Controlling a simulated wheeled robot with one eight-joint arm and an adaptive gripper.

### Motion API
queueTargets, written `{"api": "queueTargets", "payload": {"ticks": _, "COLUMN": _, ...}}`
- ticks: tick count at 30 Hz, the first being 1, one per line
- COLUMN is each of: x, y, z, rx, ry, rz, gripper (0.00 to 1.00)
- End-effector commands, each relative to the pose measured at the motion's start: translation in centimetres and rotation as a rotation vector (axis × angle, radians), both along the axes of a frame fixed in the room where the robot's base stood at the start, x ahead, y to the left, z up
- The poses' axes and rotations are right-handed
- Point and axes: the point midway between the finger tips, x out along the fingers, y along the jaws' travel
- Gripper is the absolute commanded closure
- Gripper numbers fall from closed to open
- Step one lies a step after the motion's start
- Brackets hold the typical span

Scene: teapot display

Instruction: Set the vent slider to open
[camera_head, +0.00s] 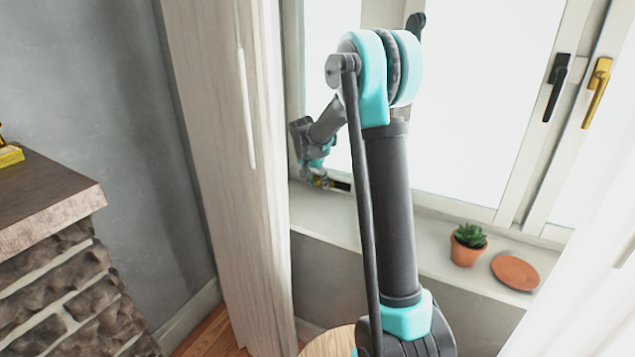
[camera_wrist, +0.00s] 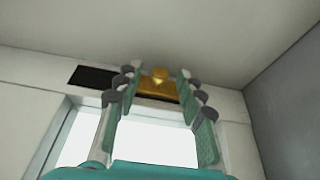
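The vent slider (camera_wrist: 158,84) is a brass-coloured piece with a small raised knob, set in the window frame's lower strip. In the wrist view, a dark vent slot (camera_wrist: 93,76) lies to its left. My gripper (camera_wrist: 157,82) is open, with its fingers on either side of the knob and visible gaps between; whether a finger touches it, I cannot tell. In the head view, my gripper (camera_head: 320,180) is at the window's lower left corner, and the dark slot (camera_head: 341,186) shows just right of it. The slider is mostly hidden there.
The window sill (camera_head: 440,262) runs close by the gripper. A potted succulent (camera_head: 467,244) and a terracotta saucer (camera_head: 515,272) stand on its right part. A pale curtain (camera_head: 225,170) hangs left of the window. Black (camera_head: 556,86) and brass (camera_head: 597,92) window handles are higher up.

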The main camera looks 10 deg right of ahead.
Motion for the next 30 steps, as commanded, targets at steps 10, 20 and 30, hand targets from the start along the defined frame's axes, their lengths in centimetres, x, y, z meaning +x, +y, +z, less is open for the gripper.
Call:
{"api": "queueTargets", "payload": {"ticks": 10, "x": 0.04, "y": -0.02, "z": -0.08, "rx": 0.0, "ry": 0.0, "rz": 0.0, "gripper": 0.71}}
{"api": "queueTargets", "payload": {"ticks": 20, "x": 0.04, "y": 0.0, "z": -0.06, "rx": 0.0, "ry": 0.0, "rz": 0.0, "gripper": 1.0}}
{"api": "queueTargets", "payload": {"ticks": 30, "x": -0.36, "y": -0.58, "z": -0.03, "rx": 0.0, "ry": 0.0, "rz": -0.001, "gripper": 1.0}}
